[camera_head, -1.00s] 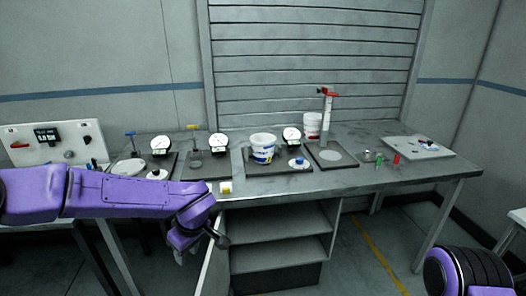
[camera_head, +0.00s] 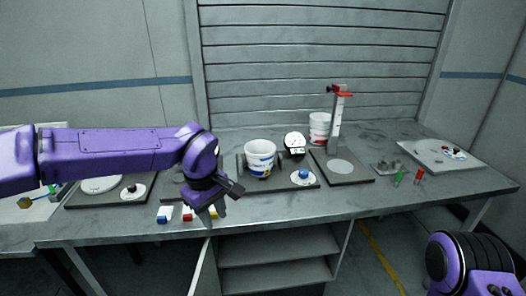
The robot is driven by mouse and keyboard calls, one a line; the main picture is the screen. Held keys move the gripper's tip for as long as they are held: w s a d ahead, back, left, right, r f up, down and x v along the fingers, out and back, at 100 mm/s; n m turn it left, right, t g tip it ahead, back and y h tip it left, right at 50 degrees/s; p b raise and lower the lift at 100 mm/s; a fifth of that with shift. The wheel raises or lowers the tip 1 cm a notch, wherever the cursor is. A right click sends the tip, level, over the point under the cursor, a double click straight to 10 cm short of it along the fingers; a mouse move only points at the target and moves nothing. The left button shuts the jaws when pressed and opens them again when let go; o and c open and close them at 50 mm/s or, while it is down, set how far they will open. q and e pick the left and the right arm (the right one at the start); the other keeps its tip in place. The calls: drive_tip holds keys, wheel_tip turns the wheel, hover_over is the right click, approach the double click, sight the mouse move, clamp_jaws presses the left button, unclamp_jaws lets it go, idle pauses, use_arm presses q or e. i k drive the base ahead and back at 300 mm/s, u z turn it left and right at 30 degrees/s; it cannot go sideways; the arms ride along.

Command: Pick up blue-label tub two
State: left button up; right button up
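A white tub with a blue and yellow label (camera_head: 260,160) stands upright on a dark tray (camera_head: 283,186) at the middle of the bench; its number cannot be read. A second white tub with a red label (camera_head: 319,130) stands farther back, partly behind a post. My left gripper (camera_head: 223,205) hangs over the bench's front part, left of and nearer than the blue-label tub. Its fingers look apart with nothing between them, and it does not touch the tub. My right arm shows at the lower right, but its gripper is out of view.
Small blocks (camera_head: 164,214) with coloured ends lie at the bench's front edge near my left gripper. A dial gauge (camera_head: 295,144) is close behind the tub's right side. A post with a red clamp (camera_head: 337,120) stands farther right. Bare bench (camera_head: 400,205) lies at the front right.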

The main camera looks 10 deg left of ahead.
sight(260, 153)
drive_tip(key=i, duration=1.25)
